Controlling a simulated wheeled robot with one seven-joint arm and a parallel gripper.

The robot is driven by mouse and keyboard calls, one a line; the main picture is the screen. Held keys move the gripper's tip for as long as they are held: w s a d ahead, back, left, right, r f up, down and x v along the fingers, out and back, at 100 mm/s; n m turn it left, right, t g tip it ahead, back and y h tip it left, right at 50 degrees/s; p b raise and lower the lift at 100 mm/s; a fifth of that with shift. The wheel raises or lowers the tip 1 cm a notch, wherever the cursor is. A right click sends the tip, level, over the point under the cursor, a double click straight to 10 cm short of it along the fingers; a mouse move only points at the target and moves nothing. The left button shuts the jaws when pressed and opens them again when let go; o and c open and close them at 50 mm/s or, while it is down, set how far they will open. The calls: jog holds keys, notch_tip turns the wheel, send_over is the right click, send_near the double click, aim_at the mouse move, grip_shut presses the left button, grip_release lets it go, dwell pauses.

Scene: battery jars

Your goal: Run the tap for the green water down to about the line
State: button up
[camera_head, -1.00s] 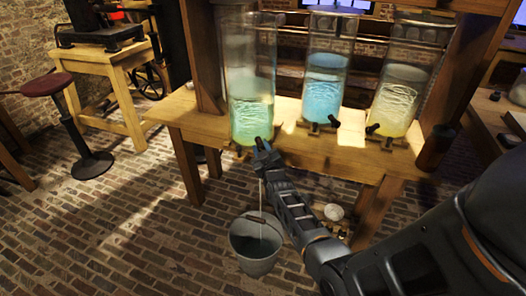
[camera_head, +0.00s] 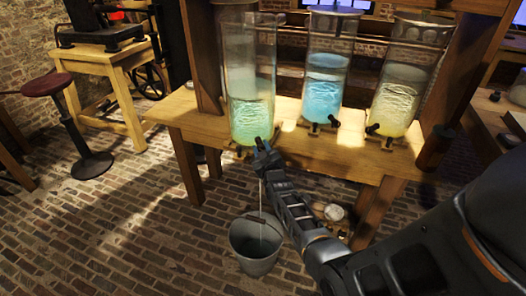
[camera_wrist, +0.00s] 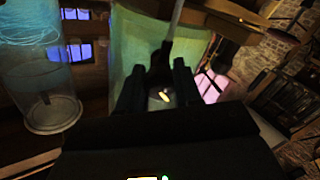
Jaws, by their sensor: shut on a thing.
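The tall glass jar with green water (camera_head: 250,112) stands at the left end of the wooden bench; its water fills roughly the lower part. No marked line on the jar is clear to me. My gripper (camera_head: 261,147) is at the low front of this jar, shut on its tap. In the wrist view the dark tap (camera_wrist: 159,65) sits between my fingers (camera_wrist: 157,88). A thin pale stream (camera_head: 262,193) falls from the tap into the grey metal bucket (camera_head: 246,249) on the floor. The bucket's own water level is hard to see.
The blue-water jar (camera_head: 325,95) and the yellow-water jar (camera_head: 398,100) stand to the right on the same bench (camera_head: 190,118), each with a dark tap. A red-topped stool (camera_head: 47,85) is at left. The brick floor left of the bucket is clear.

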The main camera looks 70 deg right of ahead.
jog(key=shift+f, duration=0.1)
jog(key=shift+f+m+b, duration=0.1)
jog(key=shift+m+b, duration=0.5)
jog(key=m+b, duration=0.1)
jog(key=m, duration=0.2)
jog(key=shift+f+b, duration=0.1)
jog(key=shift+b, duration=0.3)
jog(key=m, duration=0.2)
jog(key=shift+r+m+b, duration=0.3)
jog(key=shift+m, duration=0.1)
jog(key=shift+f, duration=0.1)
jog(key=shift+m+b, duration=0.5)
jog(key=shift+m, duration=0.8)
jog(key=o, duration=1.3)
